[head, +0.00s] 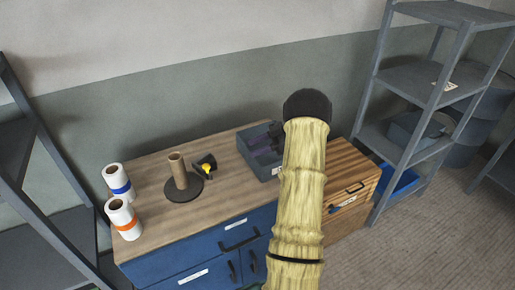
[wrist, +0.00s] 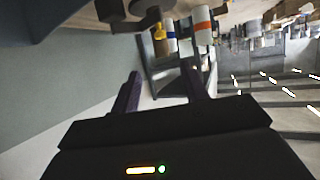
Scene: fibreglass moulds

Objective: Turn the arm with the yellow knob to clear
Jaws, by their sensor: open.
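The yellow knob (head: 207,168) sits on a small black fitting (head: 204,161) on the wooden bench top, just right of a brown tube standing upright on a round black base (head: 187,188). My arm rises through the middle of the head view and hides part of the bench. A dark purplish shape over the grey bin may be my fingers; I cannot tell. In the wrist view my gripper (wrist: 162,84) is open, with nothing between its fingers. Beyond it is a small yellow-brown thing (wrist: 160,38) that I cannot identify for sure, apart from the fingers.
Two white rolls, one with a blue band (head: 118,181) and one with an orange band (head: 124,219), stand at the bench's left end. A grey bin (head: 268,171) and a wooden drawer box (head: 347,169) are at the right. Grey shelving (head: 440,75) flanks the bench.

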